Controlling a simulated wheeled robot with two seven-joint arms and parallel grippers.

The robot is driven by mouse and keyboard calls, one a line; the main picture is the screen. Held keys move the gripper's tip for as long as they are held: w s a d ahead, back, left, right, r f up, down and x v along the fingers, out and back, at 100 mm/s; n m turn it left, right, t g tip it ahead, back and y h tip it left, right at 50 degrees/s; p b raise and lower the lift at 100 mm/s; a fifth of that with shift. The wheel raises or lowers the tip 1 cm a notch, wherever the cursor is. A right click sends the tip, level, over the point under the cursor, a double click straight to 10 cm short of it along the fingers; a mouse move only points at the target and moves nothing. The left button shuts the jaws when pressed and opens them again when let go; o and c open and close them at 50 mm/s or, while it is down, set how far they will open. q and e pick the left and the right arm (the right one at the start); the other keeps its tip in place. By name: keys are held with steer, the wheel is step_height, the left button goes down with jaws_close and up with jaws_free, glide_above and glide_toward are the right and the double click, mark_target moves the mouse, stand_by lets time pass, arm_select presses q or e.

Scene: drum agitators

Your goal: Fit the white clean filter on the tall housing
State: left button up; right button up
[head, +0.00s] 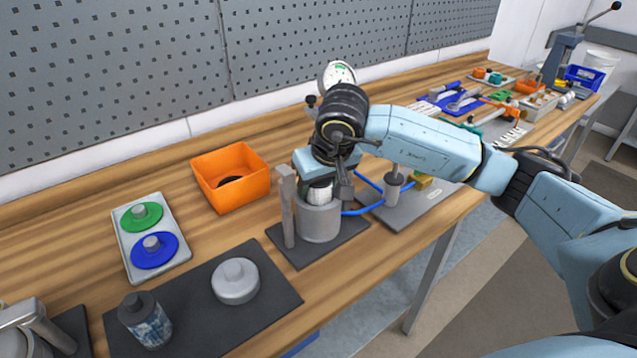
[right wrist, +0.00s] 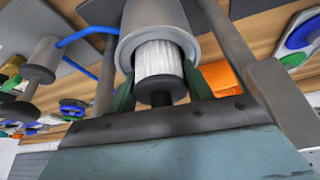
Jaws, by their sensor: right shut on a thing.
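The white pleated filter (head: 319,193) is upright at the mouth of the tall grey housing (head: 319,222), its lower part hidden inside the wall. In the right wrist view the white filter (right wrist: 158,58) shows with a black end piece (right wrist: 155,92), and the housing (right wrist: 135,40) surrounds its far end. My right gripper (head: 322,178) is above the housing, shut on the filter; in the right wrist view its green fingers (right wrist: 160,88) sit on either side of the black end. How deep the filter sits cannot be told. My left gripper is not in view.
A grey post (head: 286,205) stands close left of the housing. An orange bin (head: 232,175) holds something dark. A tray (head: 168,262) carries green and blue discs. A grey knobbed lid (head: 235,281) and a dark, stained cylinder (head: 146,319) stand on a black mat (head: 270,308).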

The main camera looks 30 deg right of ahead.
steer(key=shift+s+f, duration=0.1)
steer(key=shift+f, duration=0.05)
steer(key=o, duration=1.1)
steer(key=shift+s+a, duration=0.1)
steer(key=shift+r, duration=0.35)
steer(key=v, duration=1.3)
steer(key=shift+p, duration=0.3)
